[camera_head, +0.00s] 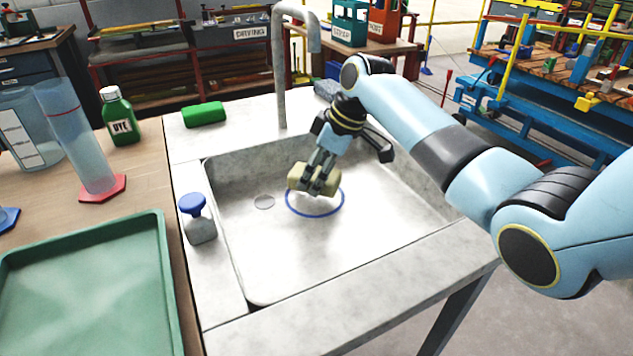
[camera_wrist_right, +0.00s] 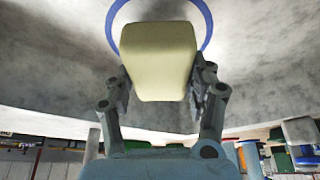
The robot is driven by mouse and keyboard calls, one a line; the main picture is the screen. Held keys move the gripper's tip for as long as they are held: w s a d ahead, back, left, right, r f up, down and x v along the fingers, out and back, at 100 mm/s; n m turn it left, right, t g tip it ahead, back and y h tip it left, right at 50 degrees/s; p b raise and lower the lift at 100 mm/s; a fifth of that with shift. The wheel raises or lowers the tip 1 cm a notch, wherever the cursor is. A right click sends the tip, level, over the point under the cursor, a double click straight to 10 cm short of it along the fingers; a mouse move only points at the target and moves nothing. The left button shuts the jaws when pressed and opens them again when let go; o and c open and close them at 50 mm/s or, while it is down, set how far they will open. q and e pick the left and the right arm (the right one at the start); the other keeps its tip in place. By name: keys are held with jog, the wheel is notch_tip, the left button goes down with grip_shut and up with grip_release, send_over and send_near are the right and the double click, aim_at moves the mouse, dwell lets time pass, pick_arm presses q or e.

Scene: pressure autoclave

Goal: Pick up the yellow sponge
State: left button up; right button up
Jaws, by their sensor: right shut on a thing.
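The yellow sponge (camera_head: 301,177) is a pale yellow block, seen over the sink basin in the head view. My right gripper (camera_head: 318,180) is shut on it, with a finger on each side. In the right wrist view the sponge (camera_wrist_right: 157,60) fills the space between the fingers of the right gripper (camera_wrist_right: 160,95). Behind it in that view is part of a blue ring on the grey basin surface. I cannot tell exactly how high the sponge is above the basin floor. My left gripper is not in view.
The sink basin (camera_head: 262,262) has a blue ring (camera_head: 316,214) and a drain (camera_head: 264,202) on its floor. A tall tap (camera_head: 280,80) stands behind. A green block (camera_head: 204,114), a blue-topped bottle (camera_head: 197,220), a green DYE bottle (camera_head: 119,118) and a green tray (camera_head: 95,290) stand left.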

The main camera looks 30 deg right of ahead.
notch_tip(320, 180, up, 2)
jog(key=shift+s+d+r, duration=0.1)
jog(key=shift+r, duration=0.05)
jog(key=s+d+r+p, duration=0.2)
jog(key=s+r, duration=0.4)
jog(key=s, duration=0.5)
jog(key=shift+d+r, duration=0.2)
jog(key=shift+d, duration=0.4)
